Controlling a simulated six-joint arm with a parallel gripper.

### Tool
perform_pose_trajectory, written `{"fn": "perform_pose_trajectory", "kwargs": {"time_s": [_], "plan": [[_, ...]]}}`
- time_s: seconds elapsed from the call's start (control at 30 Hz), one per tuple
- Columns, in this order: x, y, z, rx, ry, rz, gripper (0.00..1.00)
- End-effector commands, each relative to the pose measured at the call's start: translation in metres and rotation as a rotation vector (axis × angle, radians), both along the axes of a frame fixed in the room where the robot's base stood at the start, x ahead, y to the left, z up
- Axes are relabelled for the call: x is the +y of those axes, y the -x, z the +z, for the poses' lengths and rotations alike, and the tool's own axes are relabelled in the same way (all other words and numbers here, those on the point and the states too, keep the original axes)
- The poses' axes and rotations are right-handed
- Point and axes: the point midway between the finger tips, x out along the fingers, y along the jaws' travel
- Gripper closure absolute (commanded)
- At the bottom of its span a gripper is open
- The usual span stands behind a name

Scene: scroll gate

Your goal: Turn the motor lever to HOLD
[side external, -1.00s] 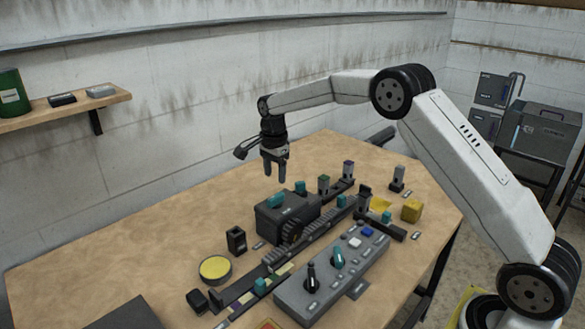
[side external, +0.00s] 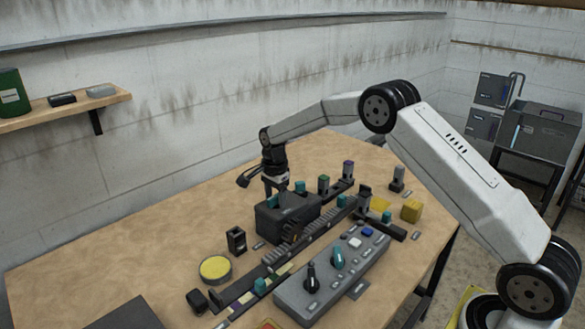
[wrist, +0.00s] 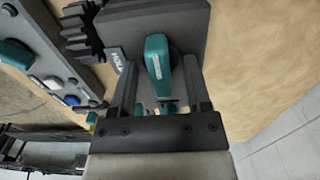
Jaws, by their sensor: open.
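A teal lever (wrist: 158,66) sits on top of a dark motor box (side external: 285,222). In the side view my gripper (side external: 274,197) is low over the box, its fingertips close to the lever. In the wrist view my open gripper (wrist: 160,75) has one finger on each side of the lever, with gaps visible. Whether the fingertips touch the box top is unclear. A small pale label (wrist: 116,60), too blurred to read surely, lies beside the lever. The lever is partly hidden by the fingers in the side view.
A grey control panel (side external: 300,290) with a black lever (side external: 312,277), a teal lever (side external: 338,258) and buttons stands in front. A toothed rack (side external: 325,230) runs beside the box. The table's far left is clear.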

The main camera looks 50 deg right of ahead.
Motion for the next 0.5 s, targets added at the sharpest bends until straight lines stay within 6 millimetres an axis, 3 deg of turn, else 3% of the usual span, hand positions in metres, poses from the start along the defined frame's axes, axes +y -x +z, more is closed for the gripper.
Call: {"fn": "perform_pose_trajectory", "kwargs": {"time_s": [0.2,0.4,0.5], "plan": [[0.0,0.0001,-0.0004,0.0,0.0,0.0,0.41],[0.0,0.0001,-0.0002,0.0,0.0,0.0,1.0],[0.0,0.0001,-0.0002,0.001,0.0,0.0,1.0]]}}
